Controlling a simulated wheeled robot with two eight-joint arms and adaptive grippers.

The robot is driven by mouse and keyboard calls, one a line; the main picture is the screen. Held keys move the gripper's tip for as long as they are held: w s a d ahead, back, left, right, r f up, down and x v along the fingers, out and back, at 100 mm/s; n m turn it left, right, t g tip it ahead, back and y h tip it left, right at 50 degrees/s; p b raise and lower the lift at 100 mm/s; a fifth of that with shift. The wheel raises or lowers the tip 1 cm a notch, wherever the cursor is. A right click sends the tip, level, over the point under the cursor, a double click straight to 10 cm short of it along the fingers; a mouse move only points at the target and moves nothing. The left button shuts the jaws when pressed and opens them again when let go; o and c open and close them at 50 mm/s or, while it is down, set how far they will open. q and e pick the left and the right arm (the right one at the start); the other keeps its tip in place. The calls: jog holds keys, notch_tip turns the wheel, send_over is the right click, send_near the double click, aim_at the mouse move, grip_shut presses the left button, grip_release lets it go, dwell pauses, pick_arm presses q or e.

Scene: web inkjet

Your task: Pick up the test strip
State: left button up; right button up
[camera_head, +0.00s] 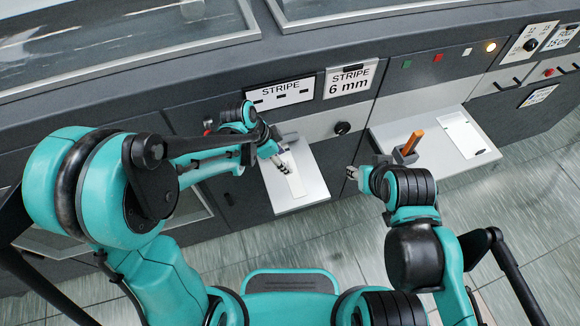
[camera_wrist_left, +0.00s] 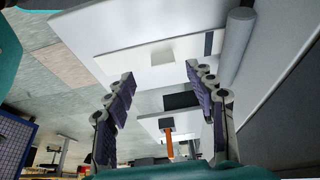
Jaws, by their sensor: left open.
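The test strip (camera_head: 297,188), a narrow white piece, lies on the left white tray (camera_head: 313,178) below the "STRIPE 6 mm" label. In the left wrist view the strip (camera_wrist_left: 180,52) appears as a white band with a black bar near one end, beyond the fingers. My left gripper (camera_head: 284,164) is over the tray at the strip, its fingers partly covering it. In the wrist view the left gripper (camera_wrist_left: 160,92) is open, with nothing held between its fingers. My right gripper (camera_head: 352,175) is between the two trays, apart from the strip; its jaw state is unclear.
A grey roller (camera_wrist_left: 236,48) runs beside the left tray in the wrist view. The dark machine front (camera_head: 215,95) stands behind both trays.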

aim_at(289, 165)
pick_arm(q)
jog(key=b+x, duration=0.1)
jog(key=x, duration=0.1)
jog(key=b+x, duration=0.1)
jog(key=x, duration=0.2)
jog(key=shift+w, duration=0.25)
jog(key=shift+c, duration=0.3)
jog(key=c, duration=1)
jog(key=shift+r, duration=0.1)
